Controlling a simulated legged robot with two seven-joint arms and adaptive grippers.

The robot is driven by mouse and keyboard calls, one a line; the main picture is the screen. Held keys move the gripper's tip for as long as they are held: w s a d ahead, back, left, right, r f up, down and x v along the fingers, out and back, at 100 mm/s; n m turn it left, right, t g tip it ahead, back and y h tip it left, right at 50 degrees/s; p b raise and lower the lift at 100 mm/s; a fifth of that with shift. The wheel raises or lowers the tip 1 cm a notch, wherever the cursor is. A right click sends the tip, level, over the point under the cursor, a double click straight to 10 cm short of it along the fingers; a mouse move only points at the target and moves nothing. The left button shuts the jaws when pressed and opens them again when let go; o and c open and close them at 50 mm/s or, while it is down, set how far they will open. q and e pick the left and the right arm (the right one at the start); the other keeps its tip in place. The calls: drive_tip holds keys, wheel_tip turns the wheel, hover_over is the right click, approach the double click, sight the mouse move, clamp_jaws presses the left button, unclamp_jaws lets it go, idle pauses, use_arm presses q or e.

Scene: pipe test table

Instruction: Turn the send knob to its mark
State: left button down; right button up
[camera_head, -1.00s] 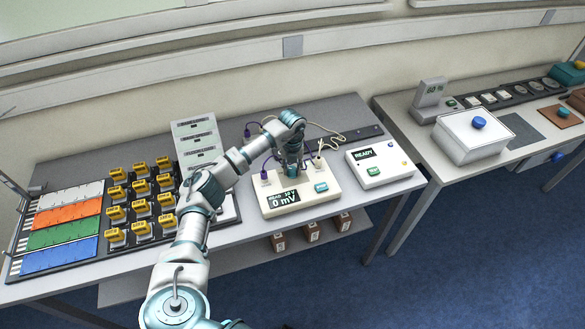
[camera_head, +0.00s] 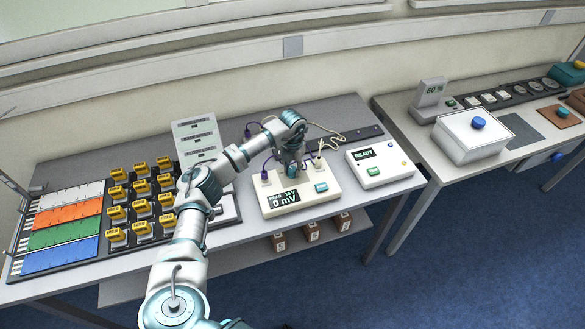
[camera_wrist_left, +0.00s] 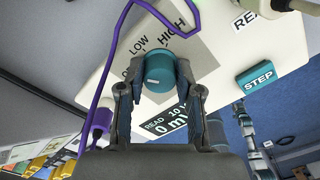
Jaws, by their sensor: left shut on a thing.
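The send knob (camera_wrist_left: 160,70) is a teal cylinder with a white mark on its end, in the left wrist view. It stands on a white box (camera_head: 277,209) with a display reading "0 mV". The labels LOW and HIGH (camera_wrist_left: 171,35) lie around it, and a third label is partly hidden. My left gripper (camera_wrist_left: 160,88) is shut on the knob, one finger on each side. In the head view my left gripper (camera_head: 291,170) points down onto the box, and the knob is mostly hidden under it. My right gripper is not in view.
A teal STEP button (camera_wrist_left: 258,78) sits on the same box. A purple cable (camera_wrist_left: 118,50) and plug run close beside my left gripper. A white box reading READY (camera_head: 378,167) stands to the right. Yellow-topped parts (camera_head: 140,200) fill a rack to the left.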

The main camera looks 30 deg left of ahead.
sight(292, 168)
use_arm(q)
drive_tip(key=m, duration=0.6)
drive_tip(key=shift+m, duration=0.3)
idle(0.4)
drive_tip(key=c, duration=0.8)
unclamp_jaws()
drive_tip(key=shift+o, duration=0.2)
drive_tip(key=shift+a, duration=0.1)
drive_tip(key=shift+r, duration=0.1)
wheel_tip(292, 168, up, 12)
drive_tip(key=shift+w+f, duration=0.15)
drive_tip(key=shift+f, duration=0.1)
